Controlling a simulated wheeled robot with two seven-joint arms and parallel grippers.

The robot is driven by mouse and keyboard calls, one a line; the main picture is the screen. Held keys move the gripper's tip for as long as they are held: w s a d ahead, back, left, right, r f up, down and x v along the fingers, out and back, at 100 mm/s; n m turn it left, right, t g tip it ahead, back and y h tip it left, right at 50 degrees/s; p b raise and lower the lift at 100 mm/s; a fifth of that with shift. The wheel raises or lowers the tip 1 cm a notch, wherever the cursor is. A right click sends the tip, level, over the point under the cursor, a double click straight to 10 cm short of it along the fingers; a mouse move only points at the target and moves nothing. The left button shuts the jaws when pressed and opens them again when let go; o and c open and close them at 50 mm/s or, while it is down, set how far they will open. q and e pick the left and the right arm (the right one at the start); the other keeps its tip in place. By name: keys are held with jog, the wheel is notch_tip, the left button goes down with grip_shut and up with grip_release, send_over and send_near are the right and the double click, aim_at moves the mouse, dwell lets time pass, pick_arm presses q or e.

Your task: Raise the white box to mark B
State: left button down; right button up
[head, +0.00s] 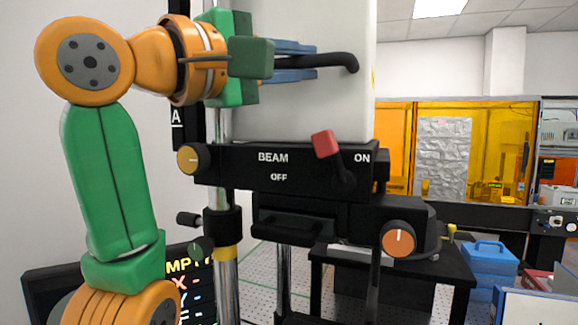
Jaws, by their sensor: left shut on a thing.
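The white box (305,115) stands upright on the black post assembly, its top cut off by the picture's upper edge. A black bent handle (345,60) shows in front of it. My left gripper (312,61) comes in from the left, its blue fingers shut on this handle, one above and one below. A dark vertical scale behind my left wrist carries mark A (176,116). Mark B does not show. My right gripper is not in view.
Below the box is a black panel (230,168) marked BEAM, ON and OFF, with a red lever (326,144) and a tan knob (192,159). An orange-faced knob (398,240) juts out lower right. A partly hidden screen (203,285) stands lower left. A blue case (486,252) lies right.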

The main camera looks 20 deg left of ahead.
pick_arm(q)
jog(key=shift+r, duration=0.55)
dwell(0.4)
jog(key=c, duration=0.9)
grip_release()
jog(key=shift+c, duration=0.2)
jog(key=shift+o, duration=0.7)
jog(key=shift+w, duration=0.15)
jog(key=shift+w+d+f, duration=0.1)
jog(key=shift+w+f, duration=0.05)
jog(key=shift+w, duration=0.05)
jog(key=b+v, duration=0.4)
jog(key=v, duration=0.3)
jog(key=shift+s, duration=0.15)
